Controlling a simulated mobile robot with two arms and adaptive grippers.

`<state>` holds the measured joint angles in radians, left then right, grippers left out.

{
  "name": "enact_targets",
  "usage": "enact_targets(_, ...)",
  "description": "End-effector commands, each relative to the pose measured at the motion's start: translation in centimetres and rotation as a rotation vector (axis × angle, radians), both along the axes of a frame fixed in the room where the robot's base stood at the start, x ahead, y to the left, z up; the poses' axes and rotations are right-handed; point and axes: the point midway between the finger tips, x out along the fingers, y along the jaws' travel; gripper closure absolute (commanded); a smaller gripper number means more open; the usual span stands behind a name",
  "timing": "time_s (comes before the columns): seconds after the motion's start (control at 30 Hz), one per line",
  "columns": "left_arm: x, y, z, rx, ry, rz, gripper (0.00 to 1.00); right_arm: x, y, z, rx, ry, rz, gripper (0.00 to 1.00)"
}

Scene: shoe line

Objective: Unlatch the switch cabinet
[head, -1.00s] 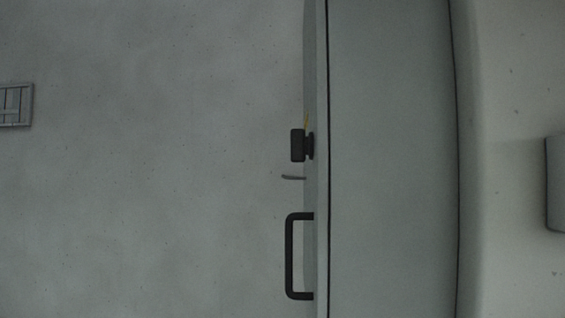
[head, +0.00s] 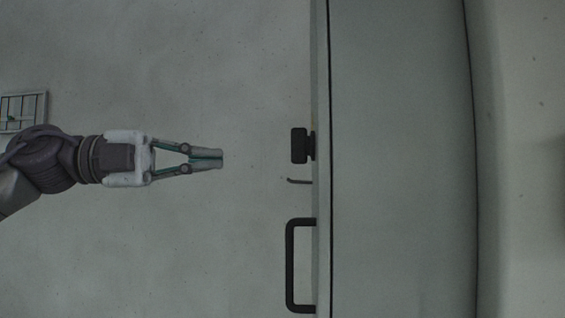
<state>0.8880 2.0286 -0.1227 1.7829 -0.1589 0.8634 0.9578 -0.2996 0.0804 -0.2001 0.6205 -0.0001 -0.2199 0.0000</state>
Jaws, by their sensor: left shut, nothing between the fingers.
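The switch cabinet (head: 400,160) is grey and stands at the right of the middle, with its narrow door face towards the left. A black latch knob (head: 300,146) sticks out from its left side. A black U-shaped handle (head: 290,265) is fixed below the knob. My left gripper (head: 221,158) comes in from the left, pointing right at about the knob's height. Its fingers are shut and empty, with a clear gap to the knob. My right gripper is not in view.
A small thin lever or hook (head: 299,181) shows between the knob and the handle. A grey grille (head: 22,110) lies at the far left behind my arm. The space between my left gripper and the cabinet is free.

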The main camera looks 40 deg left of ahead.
Motion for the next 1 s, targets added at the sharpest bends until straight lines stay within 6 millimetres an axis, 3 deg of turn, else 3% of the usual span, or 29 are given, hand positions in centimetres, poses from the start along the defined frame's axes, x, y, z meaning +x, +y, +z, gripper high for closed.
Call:
enact_targets(0.17, -0.6, -0.4, 0.0, 0.018, 0.004, 0.003, 1.00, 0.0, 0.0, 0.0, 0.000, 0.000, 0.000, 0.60)
enact_targets(0.53, 0.1, -1.0, 0.2, 0.016, 0.006, 0.001, 1.00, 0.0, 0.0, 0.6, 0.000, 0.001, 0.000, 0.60)
enact_targets(1.0, 6.5, -7.2, 0.5, 0.016, 0.009, -0.001, 1.00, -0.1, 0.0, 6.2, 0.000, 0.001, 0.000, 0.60)
